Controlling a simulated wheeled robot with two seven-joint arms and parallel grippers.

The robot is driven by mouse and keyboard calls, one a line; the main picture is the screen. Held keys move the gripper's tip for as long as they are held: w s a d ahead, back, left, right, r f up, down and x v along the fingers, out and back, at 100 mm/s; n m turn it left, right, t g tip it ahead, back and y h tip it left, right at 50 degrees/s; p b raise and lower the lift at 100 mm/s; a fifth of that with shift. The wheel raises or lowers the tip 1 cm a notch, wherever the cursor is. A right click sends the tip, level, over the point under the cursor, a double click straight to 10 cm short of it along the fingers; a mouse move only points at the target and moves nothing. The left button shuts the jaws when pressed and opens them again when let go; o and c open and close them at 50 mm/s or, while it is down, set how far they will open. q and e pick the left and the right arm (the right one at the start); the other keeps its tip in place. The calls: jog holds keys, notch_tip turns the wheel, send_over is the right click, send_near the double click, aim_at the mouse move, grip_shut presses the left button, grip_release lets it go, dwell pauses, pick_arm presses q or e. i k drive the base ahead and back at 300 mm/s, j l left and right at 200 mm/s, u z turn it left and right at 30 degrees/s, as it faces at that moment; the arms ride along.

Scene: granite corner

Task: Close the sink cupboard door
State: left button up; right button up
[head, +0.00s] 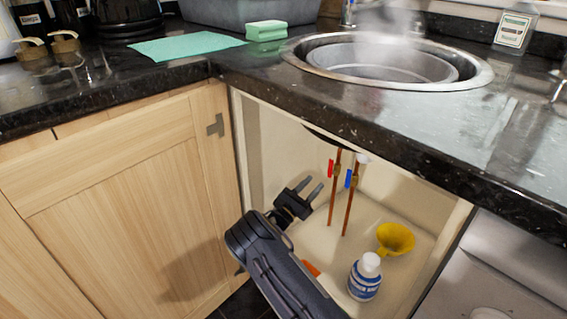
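The sink cupboard (255,145) under the counter stands open, and its pale inside shows. A light wood door (120,205) stands wide open at its left side, with a grey metal fitting, seemingly a hinge, near the top right corner. The door's lower and left parts run out of the picture. My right gripper (312,187) is in front of the opening, to the right of the door and apart from it. Its two fingers are spread with nothing between them. My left gripper is not in view.
Inside the cupboard are two copper pipes (334,195) with red and blue valve handles, a yellow funnel (395,238), a white-capped bottle (365,277) and a partly hidden orange item (312,268). The dark counter (255,85) overhangs. The sink (470,80) steams.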

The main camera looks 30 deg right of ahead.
aim_at(129, 215)
jog(key=k+j, duration=1.65)
